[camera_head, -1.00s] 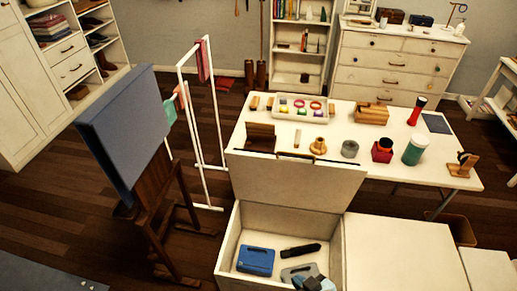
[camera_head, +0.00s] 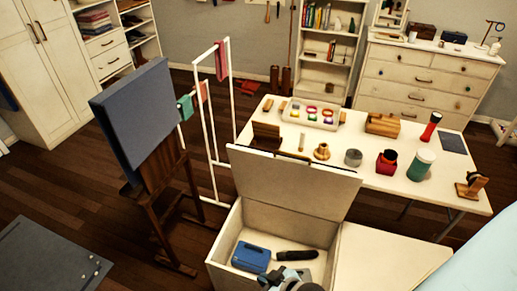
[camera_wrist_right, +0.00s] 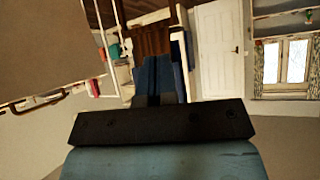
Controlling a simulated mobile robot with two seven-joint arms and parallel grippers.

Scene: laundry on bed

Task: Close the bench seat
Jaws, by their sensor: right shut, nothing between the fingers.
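The white bench seat (camera_head: 222,245) stands in front of the long table, with its lid (camera_head: 295,182) raised and leaning back. The open compartment holds a blue case (camera_head: 251,257), a dark rounded item (camera_head: 297,255) and a grey case partly hidden. My right gripper (camera_head: 287,281) shows at the bottom edge, over the front of the compartment and apart from the lid. In the right wrist view the gripper (camera_wrist_right: 160,80) has its dark fingers together and empty. A pale panel, seemingly the lid (camera_wrist_right: 45,45), fills the upper left there. My left gripper is out of view.
The closed bench section (camera_head: 385,255) beside the opening is clear. The white table (camera_head: 340,175) behind the lid carries jars, boxes and a tray. A wooden easel with a blue panel (camera_head: 140,110) and a white rack (camera_head: 213,150) stand left.

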